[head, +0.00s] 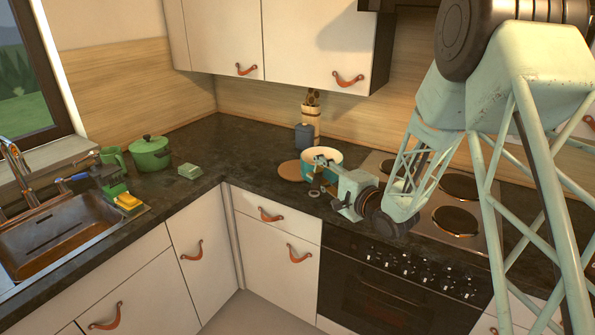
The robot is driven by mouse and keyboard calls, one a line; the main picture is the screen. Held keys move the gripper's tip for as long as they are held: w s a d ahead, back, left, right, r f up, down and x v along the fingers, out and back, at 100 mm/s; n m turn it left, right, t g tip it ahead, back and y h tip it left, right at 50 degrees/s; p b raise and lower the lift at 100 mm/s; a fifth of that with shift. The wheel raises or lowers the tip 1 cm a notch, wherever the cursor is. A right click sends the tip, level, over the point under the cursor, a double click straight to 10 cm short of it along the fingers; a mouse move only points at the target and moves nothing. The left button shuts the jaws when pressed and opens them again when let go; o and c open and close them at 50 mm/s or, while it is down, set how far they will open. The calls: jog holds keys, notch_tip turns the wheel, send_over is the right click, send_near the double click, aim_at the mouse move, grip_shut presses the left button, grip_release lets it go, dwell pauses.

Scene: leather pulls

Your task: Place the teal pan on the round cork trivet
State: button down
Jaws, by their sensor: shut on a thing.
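The teal pan (308,173) has a pale inside and stands at the back of the dark counter, left of the cooktop. The round cork trivet (289,171) lies flat just left of the pan, which hides its right edge. My gripper (323,166) reaches in from the right and is shut on the pan at its near side. My gripper hides the lower right of the pan. I cannot tell whether the pan's base touches the counter or overlaps the trivet.
A dark bottle (304,137) and a utensil holder (311,118) stand behind the pan. The cooktop (455,219) is to the right. A green pot (150,154) and green block (190,171) stand left; counter between is clear.

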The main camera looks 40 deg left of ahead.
jog(key=shift+s+a+r, duration=0.1)
jog(key=shift+s+a, duration=0.05)
jog(key=shift+s, duration=0.05)
dwell(0.3)
jog(key=b+x, duration=0.2)
jog(key=x, duration=1.3)
jog(key=shift+w+a, duration=0.15)
jog(key=shift+w+a+f+b, duration=0.1)
jog(key=shift+f+b, duration=0.1)
jog(key=shift+f, duration=0.4)
jog(key=shift+a+f+b, duration=0.15)
jog(key=shift+f+b, duration=0.05)
jog(key=shift+f, duration=0.35)
jog(key=shift+w+a+f+b, duration=0.1)
jog(key=shift+f+b, duration=0.1)
jog(key=shift+f, duration=0.5)
